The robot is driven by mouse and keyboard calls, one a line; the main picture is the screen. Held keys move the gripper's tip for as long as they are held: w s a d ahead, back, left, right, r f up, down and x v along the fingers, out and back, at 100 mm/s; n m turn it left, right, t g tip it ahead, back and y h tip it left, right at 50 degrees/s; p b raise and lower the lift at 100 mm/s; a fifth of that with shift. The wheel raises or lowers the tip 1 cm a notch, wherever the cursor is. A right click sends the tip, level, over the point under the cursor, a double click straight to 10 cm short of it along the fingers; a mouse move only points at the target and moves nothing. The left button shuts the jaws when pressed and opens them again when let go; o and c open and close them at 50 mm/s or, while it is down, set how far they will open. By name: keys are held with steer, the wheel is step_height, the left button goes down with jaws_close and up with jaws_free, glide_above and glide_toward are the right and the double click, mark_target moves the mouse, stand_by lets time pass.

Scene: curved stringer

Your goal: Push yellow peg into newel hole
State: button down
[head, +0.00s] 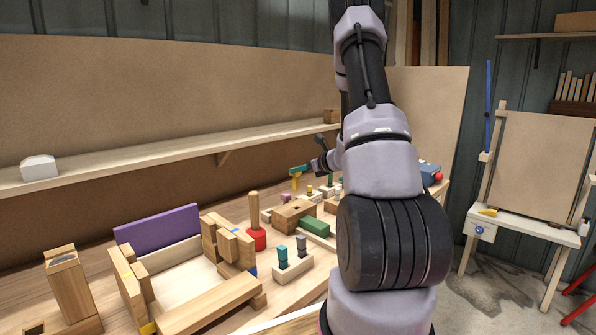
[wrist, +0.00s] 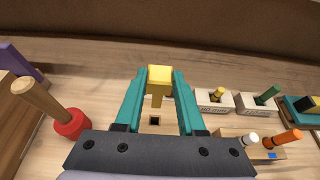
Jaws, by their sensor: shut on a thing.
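The yellow peg (wrist: 159,78) has a square head and a narrower shank that points down in the wrist view. My gripper (wrist: 160,73) has teal fingers shut on the peg's head, one on each side. A dark square hole (wrist: 154,121) in light wood shows below the shank between the fingers. The shank's tip appears apart from the hole. In the head view the yellow peg (head: 296,183) hangs under my gripper (head: 300,169), above and behind a wooden block (head: 294,215). Whether that block holds the hole I cannot tell.
A red-based wooden post (head: 256,238) stands left of the block. A holder with teal and grey pegs (head: 293,266) is in front. Small peg blocks (wrist: 214,101) lie right in the wrist view. A purple panel (head: 158,229) and wooden frame stand left. A shelf (head: 180,157) runs behind.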

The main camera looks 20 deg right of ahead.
steer(key=shift+d, duration=0.15)
steer(key=shift+f, duration=2.9)
steer(key=shift+f, duration=2.25)
steer(key=shift+c, duration=2.1)
jaws_free()
steer(key=v, duration=1.1)
steer(key=shift+w, duration=0.1)
